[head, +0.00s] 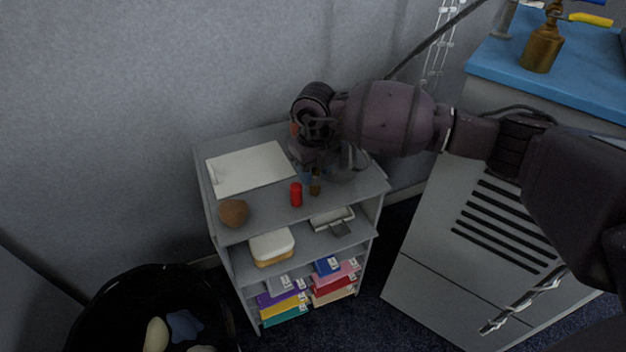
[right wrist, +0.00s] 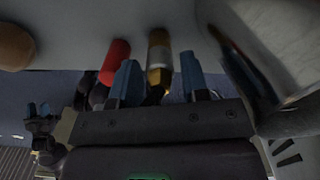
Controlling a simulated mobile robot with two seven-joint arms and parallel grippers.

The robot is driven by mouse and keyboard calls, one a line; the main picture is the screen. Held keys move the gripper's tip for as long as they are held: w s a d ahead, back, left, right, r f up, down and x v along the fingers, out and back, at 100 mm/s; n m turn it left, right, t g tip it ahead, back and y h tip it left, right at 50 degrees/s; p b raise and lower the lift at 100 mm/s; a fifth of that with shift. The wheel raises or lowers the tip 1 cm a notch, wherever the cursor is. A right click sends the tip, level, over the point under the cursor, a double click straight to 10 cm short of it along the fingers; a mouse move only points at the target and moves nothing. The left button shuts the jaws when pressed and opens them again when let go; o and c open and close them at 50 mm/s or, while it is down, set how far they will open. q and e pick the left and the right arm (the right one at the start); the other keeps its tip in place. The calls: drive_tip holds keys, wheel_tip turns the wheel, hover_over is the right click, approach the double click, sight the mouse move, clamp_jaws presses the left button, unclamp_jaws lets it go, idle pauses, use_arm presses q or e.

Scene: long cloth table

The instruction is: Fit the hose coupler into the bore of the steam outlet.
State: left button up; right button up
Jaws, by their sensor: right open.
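A small brass cylinder, which looks like the hose coupler (head: 315,187), stands upright on the top of the grey shelf unit, beside a red cylinder. In the right wrist view the coupler (right wrist: 159,52) shows between the two blue fingertips. My right gripper (head: 314,176) is open and empty, low over the shelf top, with its fingers on either side of the coupler; I cannot tell whether they touch it. A brass fitting (head: 543,48) stands on the blue-topped cabinet at the upper right; I cannot tell whether it is the steam outlet.
The red cylinder (head: 296,195) stands close left of the coupler. The shelf unit (head: 260,222) also bears a white sheet (head: 250,168), a brown lump (head: 233,213) and a shiny rounded vessel (right wrist: 275,45) close to the gripper. A black bin (head: 95,315) and the cabinet (head: 480,285) flank it.

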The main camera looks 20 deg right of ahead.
drive_tip(key=shift+f, duration=1.05)
drive_tip(key=shift+r, duration=0.2)
clamp_jaws()
use_arm(q)
drive_tip(key=shift+f, duration=0.1)
use_arm(e)
drive_tip(key=shift+r, duration=0.1)
use_arm(q)
drive_tip(key=shift+t, duration=0.4)
drive_tip(key=r+p, duration=0.2)
drive_tip(key=w+r+p, duration=0.1)
drive_tip(key=r+p, duration=0.1)
drive_tip(key=shift+d+r, duration=0.1)
drive_tip(key=shift+d, duration=0.05)
use_arm(e)
wheel_tip(320, 180, up, 20)
